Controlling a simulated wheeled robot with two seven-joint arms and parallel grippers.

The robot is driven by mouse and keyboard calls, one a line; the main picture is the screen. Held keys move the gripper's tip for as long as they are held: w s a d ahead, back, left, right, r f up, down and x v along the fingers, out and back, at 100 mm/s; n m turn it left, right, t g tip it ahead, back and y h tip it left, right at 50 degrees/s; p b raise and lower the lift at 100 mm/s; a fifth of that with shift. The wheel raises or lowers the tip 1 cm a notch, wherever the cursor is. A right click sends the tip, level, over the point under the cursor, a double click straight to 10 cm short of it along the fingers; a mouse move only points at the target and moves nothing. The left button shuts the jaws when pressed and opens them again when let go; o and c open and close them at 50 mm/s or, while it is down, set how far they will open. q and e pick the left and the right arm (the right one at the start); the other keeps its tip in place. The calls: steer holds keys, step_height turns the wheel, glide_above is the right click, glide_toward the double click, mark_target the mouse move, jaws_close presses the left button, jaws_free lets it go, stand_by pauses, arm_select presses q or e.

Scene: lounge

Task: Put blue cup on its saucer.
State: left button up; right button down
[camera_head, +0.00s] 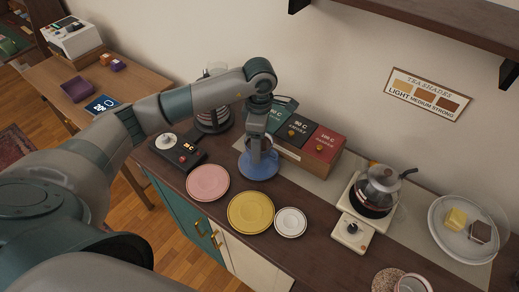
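The blue saucer (259,174) lies on the dark counter between the pink plate and the boxes. My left gripper (256,152) points straight down over it. A small pale blue-grey rounded shape, seemingly the blue cup (267,145), shows around the fingers, above or on the saucer. The gripper hides most of it. I cannot tell whether the fingers grip the cup, or whether it touches the saucer. My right gripper is out of view.
A pink plate (208,183), yellow plate (250,212) and small white saucer (291,222) lie along the front. Boxes with temperature labels (318,146) stand close behind the gripper. A glass kettle (379,187) is to the right, a black scale (178,151) to the left.

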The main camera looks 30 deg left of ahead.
arm_select(q)
step_height(320, 180, down, 2)
steer(key=shift+f+p, duration=0.25)
steer(key=shift+p, duration=0.6)
steer(key=shift+f, duration=0.45)
steer(key=shift+f, duration=0.15)
steer(key=o, duration=0.7)
steer(key=shift+o, duration=1)
